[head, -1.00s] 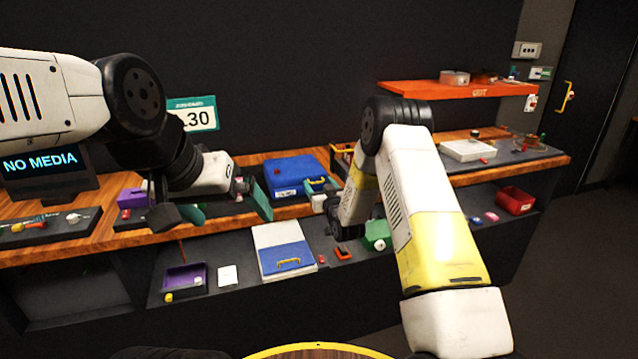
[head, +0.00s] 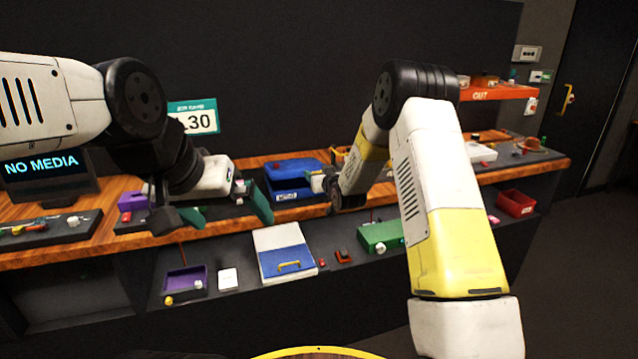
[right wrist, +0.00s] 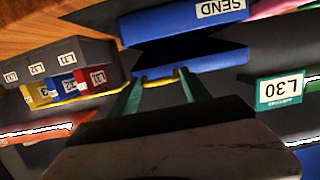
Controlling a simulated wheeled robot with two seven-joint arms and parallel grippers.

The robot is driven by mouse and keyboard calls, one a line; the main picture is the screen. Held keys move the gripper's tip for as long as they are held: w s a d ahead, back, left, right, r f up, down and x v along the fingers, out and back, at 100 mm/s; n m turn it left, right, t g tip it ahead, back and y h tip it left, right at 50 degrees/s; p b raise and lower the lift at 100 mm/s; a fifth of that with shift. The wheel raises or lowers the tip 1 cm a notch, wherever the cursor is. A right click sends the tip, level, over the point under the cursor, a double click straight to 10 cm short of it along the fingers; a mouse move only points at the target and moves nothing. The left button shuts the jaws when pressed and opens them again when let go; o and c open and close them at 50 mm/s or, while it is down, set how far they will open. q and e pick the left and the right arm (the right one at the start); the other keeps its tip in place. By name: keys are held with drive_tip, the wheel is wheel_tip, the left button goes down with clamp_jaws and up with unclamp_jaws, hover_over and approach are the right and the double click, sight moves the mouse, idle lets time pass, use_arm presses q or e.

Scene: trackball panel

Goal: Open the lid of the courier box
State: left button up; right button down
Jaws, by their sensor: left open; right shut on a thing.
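The blue courier box (head: 299,196) stands on the wooden counter; its front label reads SEND in the right wrist view (right wrist: 190,20). Its blue lid (head: 290,167) is partly raised, with a dark gap between lid and box; the lid's front also shows in the right wrist view (right wrist: 205,65). My right gripper (head: 321,181) is shut on the yellow lid handle (right wrist: 160,80) at the lid's front. In the head view the handle is mostly hidden. My left gripper (head: 230,206) is open and empty, left of the box, in front of the counter.
A purple box (head: 132,200) and a monitor (head: 42,165) stand on the counter to the left. The lower shelf holds a white-and-blue box (head: 284,251), a purple tray (head: 185,278) and a green box (head: 378,237). An orange shelf (head: 500,92) is at right.

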drive_tip(key=w+a+r, duration=0.2)
drive_tip(key=w+r, duration=0.5)
drive_tip(key=r, duration=0.4)
drive_tip(key=shift+r, duration=0.25)
drive_tip(key=shift+a, duration=0.1)
drive_tip(key=shift+g, duration=0.3)
drive_tip(key=c, duration=0.9)
unclamp_jaws()
drive_tip(key=shift+o, duration=0.9)
drive_tip(key=shift+s+f, duration=0.1)
drive_tip(key=v, duration=0.7)
drive_tip(key=shift+s, duration=0.4)
